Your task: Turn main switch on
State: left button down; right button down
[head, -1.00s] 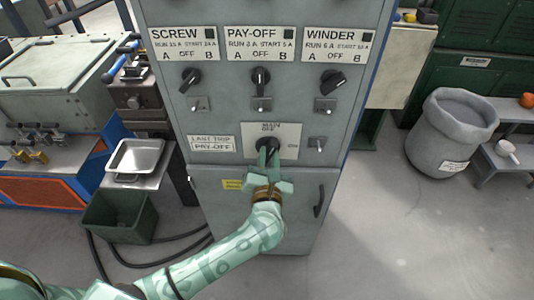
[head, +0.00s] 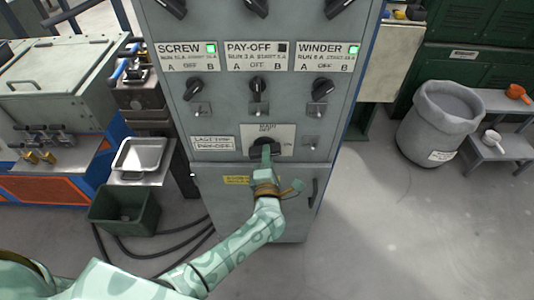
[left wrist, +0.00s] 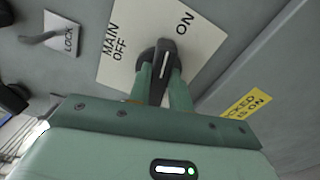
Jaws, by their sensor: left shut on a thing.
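The main switch (head: 264,148) is a black rotary knob on a pale plate (left wrist: 200,75), low on the grey panel. The plate reads MAIN OFF and ON. My left gripper (head: 266,158) reaches the knob from below and is shut on it. In the left wrist view, the two green fingers (left wrist: 160,90) sit on either side of the knob (left wrist: 164,62). Its white line points between the two labels, nearer to ON. Green lamps are lit by SCREW (head: 212,49) and WINDER (head: 354,49); the PAY-OFF lamp (head: 282,47) is dark. My right gripper is not in view.
Selector knobs (head: 257,86) and small lock levers (head: 257,110) are above the switch. A LOCK lever (left wrist: 45,38) is beside the plate. A green bin (head: 124,210) and cables lie left. A grey barrel (head: 440,120) stands right, with open floor in front.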

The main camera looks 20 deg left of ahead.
pick_arm(q)
jog(key=shift+d+f+m+p, duration=0.15)
jog(key=shift+m+p, duration=0.4)
jog(key=shift+m, duration=0.95)
jog(key=shift+s, duration=0.1)
jog(key=c, duration=1.3)
grip_release()
